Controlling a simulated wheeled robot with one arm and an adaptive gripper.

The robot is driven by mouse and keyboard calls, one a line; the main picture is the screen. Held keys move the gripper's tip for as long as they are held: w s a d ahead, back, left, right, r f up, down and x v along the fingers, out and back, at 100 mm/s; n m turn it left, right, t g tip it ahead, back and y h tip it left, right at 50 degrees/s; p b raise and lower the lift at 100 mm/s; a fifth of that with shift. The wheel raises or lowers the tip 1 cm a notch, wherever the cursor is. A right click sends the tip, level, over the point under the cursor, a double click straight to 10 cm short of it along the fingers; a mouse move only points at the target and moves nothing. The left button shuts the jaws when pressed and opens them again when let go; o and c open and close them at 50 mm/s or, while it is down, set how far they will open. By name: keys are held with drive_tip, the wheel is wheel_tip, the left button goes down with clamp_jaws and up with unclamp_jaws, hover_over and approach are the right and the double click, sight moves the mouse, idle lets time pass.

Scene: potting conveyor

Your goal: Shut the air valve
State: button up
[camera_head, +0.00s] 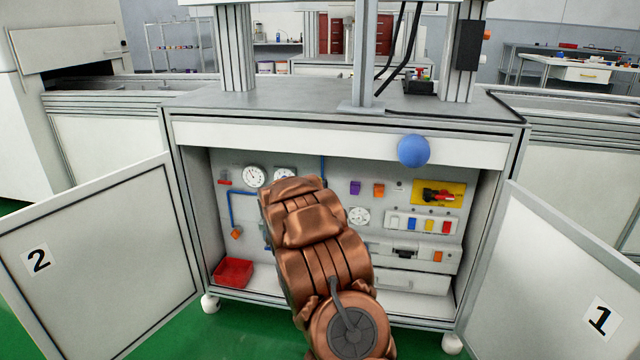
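I cannot tell for sure which part is the air valve. Inside the open cabinet, a blue air pipe (231,208) runs on the left of the back panel. A small red part (224,182) sits above it and an orange fitting (236,234) is at its lower end. A blue part (266,236) shows partly behind my arm. Two round gauges are above; the left gauge (254,176) is clear and the other is partly covered. A yellow plate with a red handle (437,194) is on the right. My copper arm reaches into the cabinet and hides my gripper.
Cabinet door 2 (100,255) stands open at left, door 1 (545,275) at right. A red bin (233,272) is on the cabinet floor. A blue ball (413,150) shows before the cabinet's top edge. The lower right holds a drawer (410,281).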

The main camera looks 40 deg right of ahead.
sight(320, 180)
drive_tip(key=x, duration=0.3)
drive_tip(key=shift+b, duration=0.4)
drive_tip(key=shift+b+x, duration=0.3)
drive_tip(key=shift+x, duration=0.95)
drive_tip(key=shift+c, duration=0.3)
clamp_jaws()
